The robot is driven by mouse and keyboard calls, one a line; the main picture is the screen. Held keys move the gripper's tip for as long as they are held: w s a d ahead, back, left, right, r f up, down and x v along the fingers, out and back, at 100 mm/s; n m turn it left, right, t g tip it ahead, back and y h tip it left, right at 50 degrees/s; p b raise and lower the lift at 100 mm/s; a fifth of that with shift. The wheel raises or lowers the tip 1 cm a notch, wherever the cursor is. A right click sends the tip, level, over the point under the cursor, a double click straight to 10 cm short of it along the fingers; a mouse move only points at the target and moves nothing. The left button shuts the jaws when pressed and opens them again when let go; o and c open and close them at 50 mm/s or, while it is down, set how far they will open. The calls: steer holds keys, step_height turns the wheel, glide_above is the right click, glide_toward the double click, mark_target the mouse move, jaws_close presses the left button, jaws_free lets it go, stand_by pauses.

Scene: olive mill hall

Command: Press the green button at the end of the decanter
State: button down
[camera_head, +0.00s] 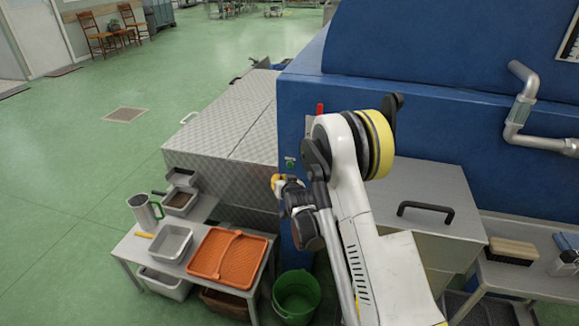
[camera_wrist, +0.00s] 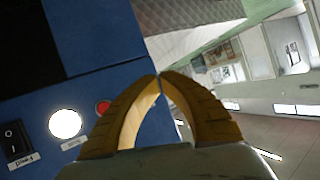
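The blue decanter (camera_head: 430,100) fills the right of the head view. On its end face sits a small plate with a green button (camera_head: 290,163). My gripper (camera_head: 276,182) is in front of that face, a little below the button in the picture. In the wrist view the yellow fingertips of my gripper (camera_wrist: 160,75) meet, with nothing between them. To their left, on the blue face, are a red button (camera_wrist: 103,107), a bright white round light (camera_wrist: 65,123) and a black rocker switch (camera_wrist: 15,138). No green button can be made out there. Contact with the panel cannot be told.
A metal table (camera_head: 130,246) with an orange tray (camera_head: 229,258), a grey pan (camera_head: 171,242) and a jug (camera_head: 145,211) stands lower left. A green bucket (camera_head: 296,297) is on the floor below my arm. Ribbed metal covers (camera_head: 240,115) adjoin the decanter. Green floor is free at far left.

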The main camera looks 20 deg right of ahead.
mark_target(283, 167)
steer(key=shift+w+d, duration=0.65)
steer(key=shift+w, duration=0.3)
steer(key=shift+w+d, duration=0.6)
steer(key=shift+w, duration=0.3)
steer(key=shift+w+d, duration=0.25)
steer(key=shift+w, duration=0.1)
steer(key=shift+w+d, duration=0.2)
steer(key=shift+w, duration=0.1)
stand_by(0.7)
steer(key=shift+s+a, duration=0.45)
steer(key=shift+s, duration=0.2)
stand_by(0.3)
steer(key=shift+s+a, duration=0.7)
steer(key=shift+s, duration=0.35)
steer(key=shift+s+a, duration=0.7)
steer(key=shift+s, duration=0.35)
